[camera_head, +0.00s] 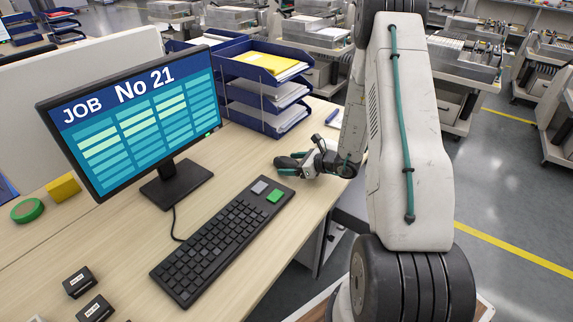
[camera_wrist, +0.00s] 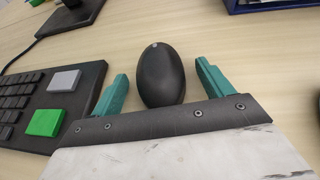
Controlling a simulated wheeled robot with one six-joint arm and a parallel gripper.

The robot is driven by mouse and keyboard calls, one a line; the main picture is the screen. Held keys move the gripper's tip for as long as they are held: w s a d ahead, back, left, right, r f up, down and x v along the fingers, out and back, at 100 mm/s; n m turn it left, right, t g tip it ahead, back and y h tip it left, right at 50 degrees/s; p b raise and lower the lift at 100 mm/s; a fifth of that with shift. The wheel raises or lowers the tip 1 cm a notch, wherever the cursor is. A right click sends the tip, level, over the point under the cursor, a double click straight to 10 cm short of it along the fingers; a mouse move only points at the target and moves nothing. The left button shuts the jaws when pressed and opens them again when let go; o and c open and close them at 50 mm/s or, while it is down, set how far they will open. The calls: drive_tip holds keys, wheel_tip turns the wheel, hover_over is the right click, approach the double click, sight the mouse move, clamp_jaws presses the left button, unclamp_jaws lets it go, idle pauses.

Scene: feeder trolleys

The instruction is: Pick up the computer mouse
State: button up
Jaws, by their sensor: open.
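The black computer mouse (camera_wrist: 161,76) lies on the wooden desk in the wrist view, between the two green fingers of my gripper (camera_wrist: 160,88). The fingers are apart, one on each side of the mouse, with a visible gap on both sides. The mouse reaches a little beyond the fingertips. In the head view my gripper (camera_head: 291,160) is low over the desk, just behind the keyboard's far right end. The mouse is hard to make out there among the gripper's dark parts.
A black keyboard (camera_head: 222,240) with a grey and a green key lies close left of my gripper. A monitor (camera_head: 140,110) stands behind it. Blue stacked trays (camera_head: 262,122) with papers stand at the back. The desk's right edge is near my arm.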

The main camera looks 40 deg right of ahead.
drive_tip(key=shift+w, duration=0.1)
drive_tip(key=c, duration=1.1)
